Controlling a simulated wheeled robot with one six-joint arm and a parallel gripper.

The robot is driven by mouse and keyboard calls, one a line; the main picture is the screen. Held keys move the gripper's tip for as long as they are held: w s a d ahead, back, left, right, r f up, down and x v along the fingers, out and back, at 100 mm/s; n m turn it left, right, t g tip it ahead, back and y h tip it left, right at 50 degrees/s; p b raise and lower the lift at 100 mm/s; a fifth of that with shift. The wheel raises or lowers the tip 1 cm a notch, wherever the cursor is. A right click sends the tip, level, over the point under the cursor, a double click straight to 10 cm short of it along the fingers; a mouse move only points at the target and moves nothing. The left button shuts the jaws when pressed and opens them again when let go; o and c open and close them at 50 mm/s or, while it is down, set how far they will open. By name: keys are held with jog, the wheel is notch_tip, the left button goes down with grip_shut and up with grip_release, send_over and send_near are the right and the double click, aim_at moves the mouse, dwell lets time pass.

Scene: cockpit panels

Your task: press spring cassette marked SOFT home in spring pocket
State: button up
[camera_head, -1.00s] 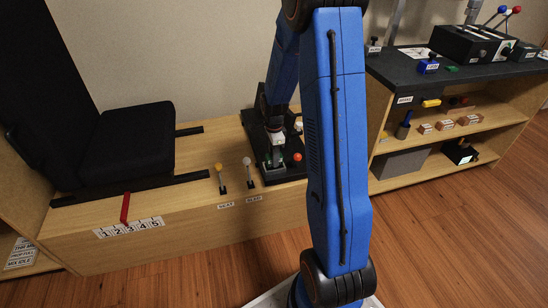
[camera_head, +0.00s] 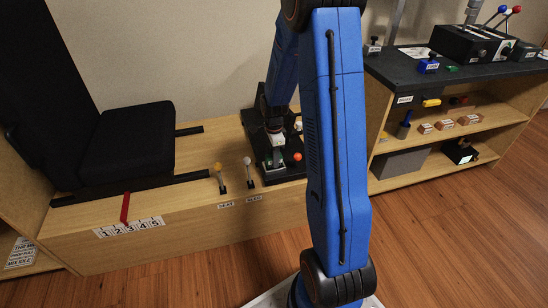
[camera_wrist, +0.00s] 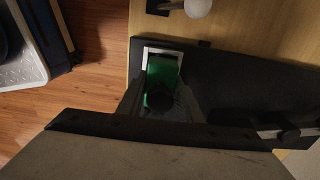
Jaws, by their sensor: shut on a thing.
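My gripper (camera_wrist: 160,104) points down over the black panel on the wooden bench, with one dark finger on each side of a green block with a dark round knob. This green block (camera_wrist: 161,72) appears to be the spring cassette. It lies within a pale rectangular frame (camera_wrist: 146,54), which appears to be the spring pocket. I cannot tell how deep it sits, and no SOFT marking is readable.
A red ball knob (camera_head: 297,156) stands close right of my gripper on the black panel (camera_head: 252,125). Two levers, with yellow (camera_head: 218,166) and grey (camera_head: 247,160) knobs, stand left of it. A black seat (camera_head: 125,140) is farther left. Shelves with small blocks (camera_head: 447,125) stand right.

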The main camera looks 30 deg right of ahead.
jog(key=shift+f, duration=0.45)
jog(key=o, duration=1.2)
notch_tip(320, 180, up, 17)
jog(key=shift+r, duration=0.15)
